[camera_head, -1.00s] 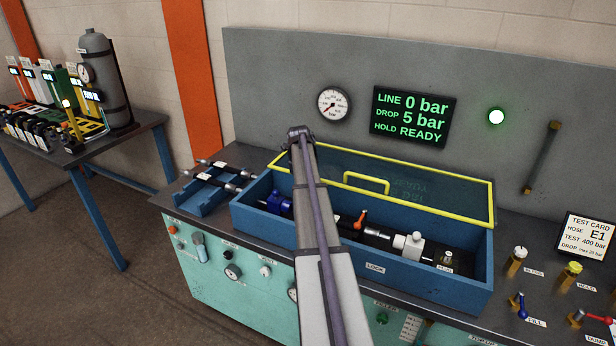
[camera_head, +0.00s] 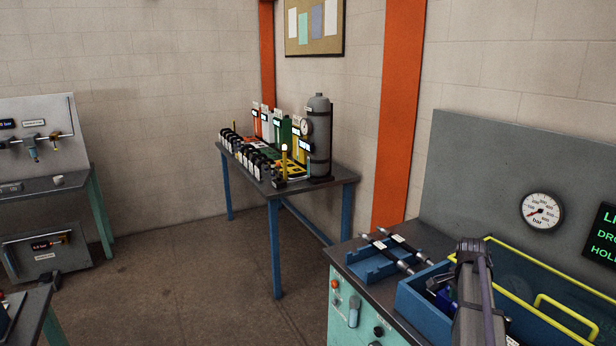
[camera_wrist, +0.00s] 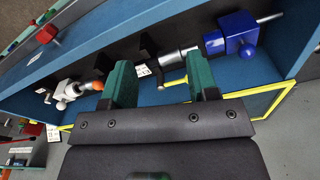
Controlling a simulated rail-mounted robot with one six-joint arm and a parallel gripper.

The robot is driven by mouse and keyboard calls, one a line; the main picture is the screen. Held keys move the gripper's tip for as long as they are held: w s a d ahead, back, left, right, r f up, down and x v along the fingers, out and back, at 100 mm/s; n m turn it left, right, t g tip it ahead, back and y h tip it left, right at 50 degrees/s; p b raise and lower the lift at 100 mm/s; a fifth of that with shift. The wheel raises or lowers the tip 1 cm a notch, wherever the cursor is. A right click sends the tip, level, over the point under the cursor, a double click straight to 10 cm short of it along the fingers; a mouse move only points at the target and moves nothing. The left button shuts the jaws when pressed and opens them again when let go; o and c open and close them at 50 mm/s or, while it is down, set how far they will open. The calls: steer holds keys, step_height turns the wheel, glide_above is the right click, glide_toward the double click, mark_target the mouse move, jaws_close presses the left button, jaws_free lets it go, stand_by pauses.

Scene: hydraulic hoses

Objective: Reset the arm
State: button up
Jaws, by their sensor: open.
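My gripper (camera_wrist: 163,84) shows in the wrist view with its two green-padded fingers apart and nothing between them. It hangs over the blue test box (camera_wrist: 120,32). Inside the box, a blue fitting (camera_wrist: 232,42) with a silver rod lies beyond the right finger. A white fitting (camera_wrist: 62,92) with an orange handle lies beyond the left finger. In the head view my arm stands at the lower right in front of the box (camera_head: 424,305), and my gripper is hidden there.
The yellow-framed lid (camera_head: 545,308) stands raised behind the box. A blue rack (camera_head: 378,264) with dark hoses sits left of it. A second table (camera_head: 338,177) holds a grey cylinder (camera_head: 319,135) and several colored units. Open floor (camera_head: 190,295) lies between the benches.

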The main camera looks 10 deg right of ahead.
steer(key=s+a+f+n, duration=0.1)
steer(key=s+a+n, duration=0.3)
steer(key=a, duration=0.9)
steer(key=s+a+f+n+b, duration=0.1)
steer(key=s+a+n, duration=0.3)
steer(key=a, duration=0.9)
steer(key=s+a+f+n+y+b, duration=0.1)
steer(key=s+a+n, duration=0.3)
steer(key=a+n, duration=0.5)
steer(key=a, duration=0.4)
steer(key=shift+s+a, duration=0.25)
steer(key=shift+s, duration=0.05)
